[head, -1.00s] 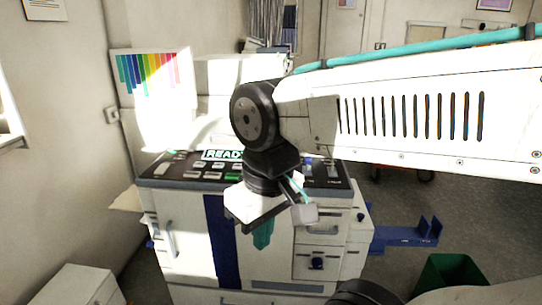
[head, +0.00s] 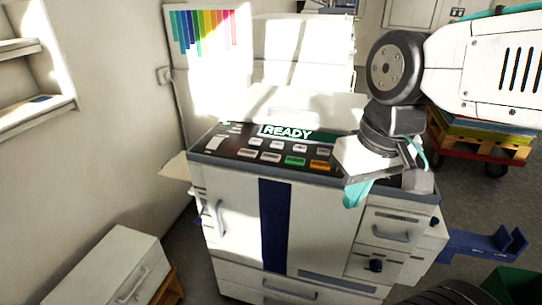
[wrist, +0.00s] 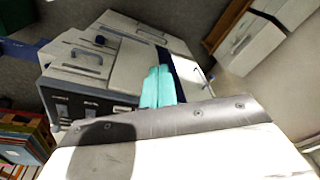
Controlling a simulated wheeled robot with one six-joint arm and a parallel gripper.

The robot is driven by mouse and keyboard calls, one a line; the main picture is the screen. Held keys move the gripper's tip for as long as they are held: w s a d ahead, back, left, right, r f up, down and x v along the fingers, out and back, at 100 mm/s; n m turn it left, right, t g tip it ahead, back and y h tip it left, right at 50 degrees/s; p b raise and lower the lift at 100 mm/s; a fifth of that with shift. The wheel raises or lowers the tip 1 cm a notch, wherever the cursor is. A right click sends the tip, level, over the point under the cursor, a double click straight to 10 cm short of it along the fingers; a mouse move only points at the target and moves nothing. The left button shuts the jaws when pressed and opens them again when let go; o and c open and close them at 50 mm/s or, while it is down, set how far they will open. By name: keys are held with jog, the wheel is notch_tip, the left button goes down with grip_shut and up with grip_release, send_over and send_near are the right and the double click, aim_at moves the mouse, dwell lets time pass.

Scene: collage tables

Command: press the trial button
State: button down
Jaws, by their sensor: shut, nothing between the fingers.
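The control panel (head: 240,150) lies along the top front edge of a white printing machine (head: 235,215) in the head view. It carries a lit READY display (head: 288,132), a green button (head: 295,161), an orange button (head: 320,165) and several pale buttons (head: 271,157). The labels are too small to read, so I cannot tell which one is the trial button. My gripper (head: 355,193) is at the right part of the panel's front edge, its teal fingers shut and empty. In the wrist view the fingers (wrist: 158,87) are together. My wrist hides the panel's right part.
A low white cabinet (head: 105,270) stands at the lower left. A blue bracket (head: 490,245) sticks out at the machine's right. A pallet stack (head: 485,140) stands behind my arm. A wall with shelves (head: 30,70) bounds the left side. Space above the panel's left half is free.

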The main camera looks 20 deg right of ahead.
jog(key=w+a+t+y, duration=0.1)
jog(key=w+a+y, duration=0.15)
jog(key=w, duration=0.65)
jog(key=m+t+y, duration=0.1)
jog(key=m+t, duration=0.2)
jog(key=t, duration=0.2)
send_over(265, 153)
jog(key=s+d, duration=0.2)
jog(key=s, duration=0.1)
jog(key=shift+a+f, duration=0.15)
jog(key=shift+f, duration=0.8)
jog(key=shift+f, duration=4.45)
jog(key=shift+f, duration=0.4)
